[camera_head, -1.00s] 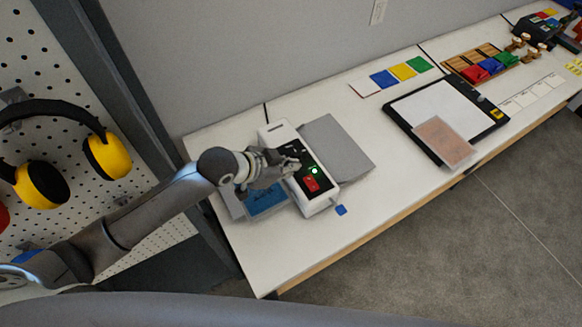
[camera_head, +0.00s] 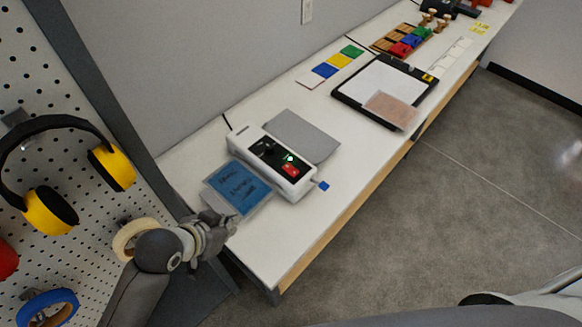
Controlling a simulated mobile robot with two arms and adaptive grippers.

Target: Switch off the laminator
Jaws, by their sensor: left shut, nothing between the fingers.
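The laminator (camera_head: 249,146) is a white box with a black control panel on the white bench. A small green light (camera_head: 290,158) glows on its panel, beside a red switch (camera_head: 291,170). A blue sheet in a clear pouch (camera_head: 238,187) lies at its near-left side, and a grey flat tray (camera_head: 303,135) extends behind it. My left gripper (camera_head: 226,226) is shut and empty, near the bench's left front edge, apart from the laminator. My right gripper is not in view.
A small blue tag (camera_head: 323,186) sits by the laminator's right end. A paper trimmer (camera_head: 345,91) and coloured cards (camera_head: 339,61) lie farther along the bench. At left, a pegboard (camera_head: 60,98) holds yellow ear defenders (camera_head: 49,211) and tape rolls.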

